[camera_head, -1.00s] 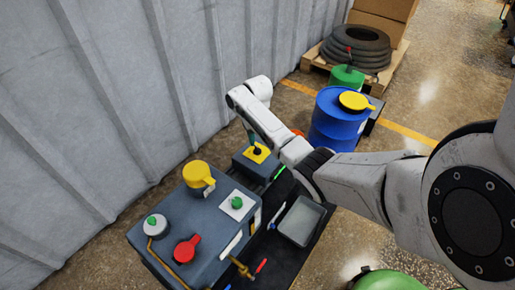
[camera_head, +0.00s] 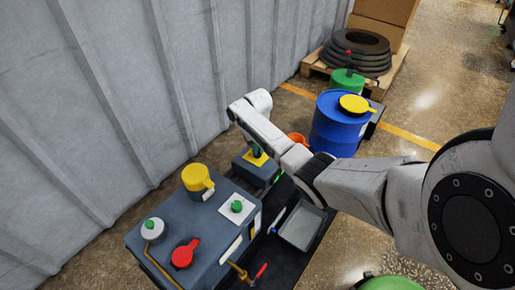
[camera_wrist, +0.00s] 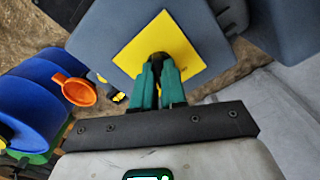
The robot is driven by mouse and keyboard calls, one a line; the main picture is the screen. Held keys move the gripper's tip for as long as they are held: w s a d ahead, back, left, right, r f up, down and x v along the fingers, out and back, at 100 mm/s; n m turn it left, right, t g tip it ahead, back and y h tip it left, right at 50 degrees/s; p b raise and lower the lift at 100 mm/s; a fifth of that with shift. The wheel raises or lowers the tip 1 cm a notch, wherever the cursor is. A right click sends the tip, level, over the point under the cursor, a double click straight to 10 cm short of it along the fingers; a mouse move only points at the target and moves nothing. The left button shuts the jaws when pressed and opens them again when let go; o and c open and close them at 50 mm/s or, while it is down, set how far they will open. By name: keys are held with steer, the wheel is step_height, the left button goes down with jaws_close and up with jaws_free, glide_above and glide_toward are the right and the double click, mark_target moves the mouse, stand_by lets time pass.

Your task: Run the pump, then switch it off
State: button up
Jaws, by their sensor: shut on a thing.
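A dark grey box (camera_head: 243,166) with a yellow plate (camera_head: 247,158) on its top stands behind the large grey cabinet. In the wrist view the yellow plate (camera_wrist: 136,52) carries a black knob (camera_wrist: 159,60) near its middle. My gripper (camera_wrist: 160,72) has green fingers, shut on the black knob. The fingers hide much of the knob, so its turn position cannot be told. In the head view my gripper (camera_head: 256,150) shows only as a small green patch over the plate, below my white wrist.
The grey cabinet (camera_head: 190,230) carries a yellow lever cap (camera_head: 196,179), a red handle (camera_head: 183,254), a green knob (camera_head: 236,206) and a grey-white dial (camera_head: 153,228). A grey tray (camera_head: 302,227) lies beside it. A blue drum (camera_head: 338,128) and corrugated wall (camera_head: 120,90) stand near my arm.

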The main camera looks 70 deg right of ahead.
jaws_close()
steer(key=shift+r+n+p, duration=0.1)
steer(key=shift+n+p, duration=0.35)
steer(key=shift+n, duration=0.05)
steer(key=n+p, duration=0.2)
steer(key=n, duration=0.2)
steer(key=n+p, duration=0.1)
steer(key=n, duration=0.2)
steer(key=shift+n+p, duration=0.5)
steer(key=shift+n, duration=1.6)
